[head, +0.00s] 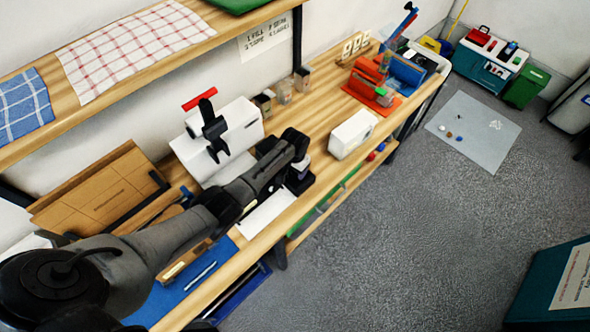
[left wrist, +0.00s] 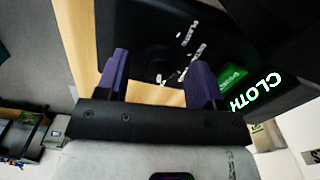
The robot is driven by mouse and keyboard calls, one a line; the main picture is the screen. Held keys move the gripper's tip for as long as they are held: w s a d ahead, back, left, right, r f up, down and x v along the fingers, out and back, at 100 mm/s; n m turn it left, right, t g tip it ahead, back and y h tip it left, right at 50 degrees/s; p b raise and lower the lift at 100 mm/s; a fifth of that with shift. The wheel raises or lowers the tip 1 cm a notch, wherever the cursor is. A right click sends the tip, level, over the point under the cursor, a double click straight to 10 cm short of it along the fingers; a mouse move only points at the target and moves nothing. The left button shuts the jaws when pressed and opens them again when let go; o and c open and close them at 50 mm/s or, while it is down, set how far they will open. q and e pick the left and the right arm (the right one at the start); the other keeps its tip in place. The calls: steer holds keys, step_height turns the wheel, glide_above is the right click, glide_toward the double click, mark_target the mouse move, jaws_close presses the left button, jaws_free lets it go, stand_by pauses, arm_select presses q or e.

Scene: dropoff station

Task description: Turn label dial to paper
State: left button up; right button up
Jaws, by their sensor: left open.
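In the left wrist view, a black panel (left wrist: 145,35) carries white lettering. "CLOTH" is large at the right, "PLASTIC" is smaller, and a green patch (left wrist: 232,74) bears a word too small to read. Small light marks show near the panel's middle; I cannot make out the dial's pointer or its setting. My left gripper (left wrist: 161,62) is open, its two purple fingers apart in front of the panel with nothing visible between them. In the head view, my left gripper (head: 299,176) is over the bench's front edge, at a small black device it partly hides. My right gripper is not in view.
A white machine (head: 240,124) with a black lever and red handle stands behind my left arm. A white box (head: 352,134) and an orange-based device (head: 372,88) stand farther right on the wooden bench (head: 320,110). Cardboard (head: 95,190) leans at the left. A shelf (head: 130,75) hangs above.

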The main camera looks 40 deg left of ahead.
arm_select(q)
steer(key=shift+f, duration=0.2)
steer(key=shift+c, duration=0.2)
steer(key=c, duration=0.9)
steer(key=shift+r+n+p, duration=0.15)
steer(key=shift+n+p, duration=0.5)
steer(key=shift+n, duration=0.15)
steer(key=shift+d+n+p, duration=0.1)
steer(key=shift+n+p, duration=0.6)
steer(key=shift+n, duration=0.5)
steer(key=n+p, duration=0.1)
steer(key=n, duration=0.2)
steer(key=shift+n+p, duration=0.35)
steer(key=shift+n, duration=1.05)
steer(key=shift+f, duration=0.2)
